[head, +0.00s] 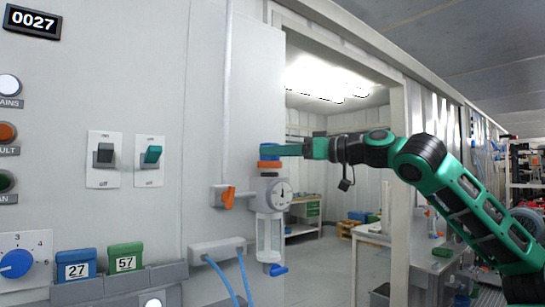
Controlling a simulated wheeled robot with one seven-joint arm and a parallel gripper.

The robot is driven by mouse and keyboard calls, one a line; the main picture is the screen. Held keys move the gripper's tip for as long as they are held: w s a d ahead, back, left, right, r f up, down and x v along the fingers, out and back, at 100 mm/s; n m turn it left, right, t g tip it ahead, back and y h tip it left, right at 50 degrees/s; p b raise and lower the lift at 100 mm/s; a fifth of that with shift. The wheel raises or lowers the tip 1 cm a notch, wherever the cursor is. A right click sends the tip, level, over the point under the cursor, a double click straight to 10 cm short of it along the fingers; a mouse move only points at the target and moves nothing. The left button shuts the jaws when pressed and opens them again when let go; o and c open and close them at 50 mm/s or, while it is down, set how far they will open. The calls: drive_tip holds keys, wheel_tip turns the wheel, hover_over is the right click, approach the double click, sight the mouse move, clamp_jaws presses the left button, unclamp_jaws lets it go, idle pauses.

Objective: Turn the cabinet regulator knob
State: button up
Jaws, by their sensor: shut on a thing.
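The regulator (267,192) is a grey unit with a round dial gauge (280,193) and a clear bowl (268,238) below, mounted at the right edge of the grey cabinet. My gripper (272,150) reaches in from the right, level, and is shut on the knob. The green fingers hide part of the knob, and its angle is too small to read. The gauge's needle is too small to read.
An orange-handled valve (228,197) is just left of the regulator, and a manifold with blue hoses (215,250) is below it. Switches (150,155), a blue dial (15,264) and tags (126,257) are on the cabinet at left. A doorway opens behind my arm.

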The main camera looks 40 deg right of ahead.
drive_tip(key=n+g+y, duration=0.4)
drive_tip(key=w+d+n+g+y, duration=0.1)
drive_tip(key=n+g+y, duration=0.1)
drive_tip(key=shift+d+y, duration=0.1)
drive_tip(key=shift+y, duration=0.3)
drive_tip(key=n+g+y, duration=0.1)
drive_tip(key=g, duration=0.1)
drive_tip(key=n+g+y, duration=0.1)
drive_tip(key=n+g, duration=0.2)
drive_tip(key=g, duration=0.2)
drive_tip(key=shift+w+d+n+y, duration=0.15)
drive_tip(key=shift+w+n+y, duration=0.25)
drive_tip(key=shift+r+g, duration=0.1)
drive_tip(key=shift+g, duration=0.3)
drive_tip(key=o, duration=1.1)
drive_tip(key=shift+t, duration=0.3)
